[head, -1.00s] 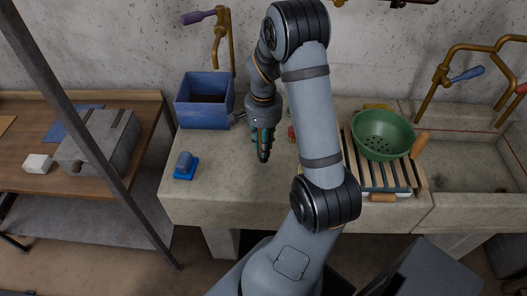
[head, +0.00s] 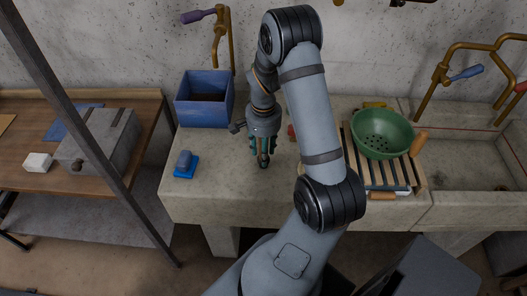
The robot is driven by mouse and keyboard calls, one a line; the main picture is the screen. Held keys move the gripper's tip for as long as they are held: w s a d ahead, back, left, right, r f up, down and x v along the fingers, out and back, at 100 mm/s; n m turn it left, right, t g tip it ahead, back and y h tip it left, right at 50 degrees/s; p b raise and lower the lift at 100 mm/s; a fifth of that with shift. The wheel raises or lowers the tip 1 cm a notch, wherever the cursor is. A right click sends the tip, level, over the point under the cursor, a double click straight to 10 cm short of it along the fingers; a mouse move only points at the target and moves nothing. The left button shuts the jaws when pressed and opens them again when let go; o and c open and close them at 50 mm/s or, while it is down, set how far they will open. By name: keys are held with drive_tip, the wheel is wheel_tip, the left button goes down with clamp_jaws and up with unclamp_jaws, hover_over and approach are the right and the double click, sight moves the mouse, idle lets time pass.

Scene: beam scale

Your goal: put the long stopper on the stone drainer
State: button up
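The stone drainer appears to be the pale stone worktop (head: 220,190) beside the sink, with bare surface in front of my gripper. My gripper (head: 263,163) points down over the middle of this worktop, its teal fingers close to the surface. I cannot tell whether the fingers hold anything or how far apart they are. I cannot pick out the long stopper with certainty. A small grey-blue upright piece on a blue base (head: 185,165) stands at the worktop's left. A small red object (head: 291,132) is partly hidden behind my arm.
A blue open box (head: 205,112) stands at the back left. A green colander (head: 382,134) sits on a slatted wooden rack (head: 388,180) at the right, beside the stone sink (head: 465,178). A wooden table (head: 30,125) with a grey box (head: 98,140) is at the far left.

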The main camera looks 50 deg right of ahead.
drive_tip(key=shift+o, duration=0.2)
drive_tip(key=shift+r+p, duration=0.3)
drive_tip(key=shift+p, duration=0.1)
wheel_tip(320, 180, up, 12)
drive_tip(key=shift+f+b, duration=0.15)
drive_tip(key=shift+b, duration=0.55)
